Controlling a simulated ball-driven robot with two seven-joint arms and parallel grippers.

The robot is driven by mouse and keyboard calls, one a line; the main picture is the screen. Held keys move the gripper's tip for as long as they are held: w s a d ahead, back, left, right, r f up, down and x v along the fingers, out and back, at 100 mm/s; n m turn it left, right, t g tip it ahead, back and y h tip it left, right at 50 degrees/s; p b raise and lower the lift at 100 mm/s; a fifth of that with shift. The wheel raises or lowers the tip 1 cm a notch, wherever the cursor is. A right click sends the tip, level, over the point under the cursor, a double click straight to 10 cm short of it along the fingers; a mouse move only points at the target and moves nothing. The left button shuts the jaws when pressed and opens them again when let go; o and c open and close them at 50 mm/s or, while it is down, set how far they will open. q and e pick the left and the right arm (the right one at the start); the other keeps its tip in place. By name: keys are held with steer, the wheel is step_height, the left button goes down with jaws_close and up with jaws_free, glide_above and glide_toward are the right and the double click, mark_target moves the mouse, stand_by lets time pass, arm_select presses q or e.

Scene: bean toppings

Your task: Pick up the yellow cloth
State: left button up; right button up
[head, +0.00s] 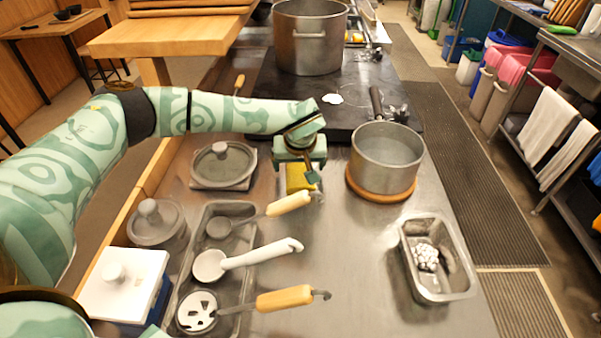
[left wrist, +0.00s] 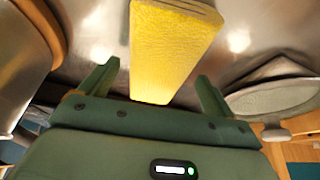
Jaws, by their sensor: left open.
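The yellow cloth (head: 296,180) lies on the steel counter just below my left gripper (head: 300,172), which partly covers it in the head view. In the left wrist view the yellow cloth (left wrist: 174,45) is a folded, textured block reaching in between the two fingers of my left gripper (left wrist: 158,82). The fingers stand apart, one on each side of the cloth's near end, with gaps visible on both sides. My right gripper is not in view.
A steel pot (head: 387,158) on a wooden trivet stands right of the cloth. Ladles with wooden and white handles lie over a steel tray (head: 215,262) nearer me. A lidded container (head: 224,163) is to the left. The counter's middle front is clear; a metal pan (head: 438,258) sits at right.

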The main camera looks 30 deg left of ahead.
mark_target(299, 165)
arm_select(q)
steer(key=shift+w+f, duration=0.2)
steer(key=shift+f, duration=0.4)
steer(key=shift+r, duration=0.2)
steer(key=shift+a, duration=0.1)
steer(key=c, duration=1.2)
steer(key=shift+o, duration=0.2)
step_height(299, 165, up, 10)
steer(key=p, duration=0.3)
steer(key=shift+o, duration=1.1)
steer(key=shift+c, duration=1.1)
